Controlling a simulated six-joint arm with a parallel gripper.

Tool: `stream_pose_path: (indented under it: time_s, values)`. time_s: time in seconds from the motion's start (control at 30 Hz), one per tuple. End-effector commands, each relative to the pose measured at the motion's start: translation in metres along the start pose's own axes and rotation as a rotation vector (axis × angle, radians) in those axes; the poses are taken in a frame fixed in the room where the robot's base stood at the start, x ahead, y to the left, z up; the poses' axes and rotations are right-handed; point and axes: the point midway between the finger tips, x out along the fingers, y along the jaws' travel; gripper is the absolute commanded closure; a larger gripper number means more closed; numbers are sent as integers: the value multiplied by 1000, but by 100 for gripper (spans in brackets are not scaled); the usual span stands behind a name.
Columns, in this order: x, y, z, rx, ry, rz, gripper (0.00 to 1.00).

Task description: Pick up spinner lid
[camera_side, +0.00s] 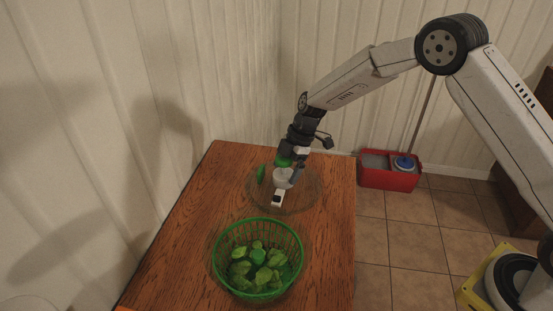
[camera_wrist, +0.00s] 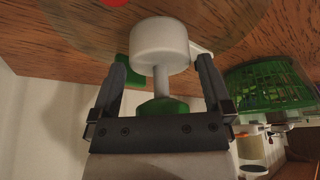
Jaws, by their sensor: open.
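The spinner lid (camera_side: 309,199) is a clear round disc lying on the wooden table, with a white knob and green parts on it. In the wrist view its white knob (camera_wrist: 160,42) and pale stem lie between my fingers, with a green piece (camera_wrist: 163,107) close to the palm. My gripper (camera_side: 287,172) is over the lid, pointing down. In the wrist view my gripper (camera_wrist: 162,78) is open, with one finger on each side of the stem and gaps showing on both sides. In the side view the gripper partly hides the lid's middle.
A green spinner basket (camera_side: 218,246) holding green leaves stands on the table (camera_side: 185,236) in front of the lid; it also shows in the wrist view (camera_wrist: 265,85). A ribbed wall is behind the table. A red bucket (camera_side: 388,178) stands on the tiled floor to the right.

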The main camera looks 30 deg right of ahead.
Motion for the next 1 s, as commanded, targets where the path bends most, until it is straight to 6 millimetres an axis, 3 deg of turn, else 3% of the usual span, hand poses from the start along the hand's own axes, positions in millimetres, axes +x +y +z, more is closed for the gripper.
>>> stream_pose_path:
  time_s: [0.2, 0.5, 1.0]
  values:
    - [0, 0, 0, 0, 0, 0, 3]
    - [0, 0, 0, 0, 0, -1, 98]
    - [-4, 0, -2, -1, 0, 1, 100]
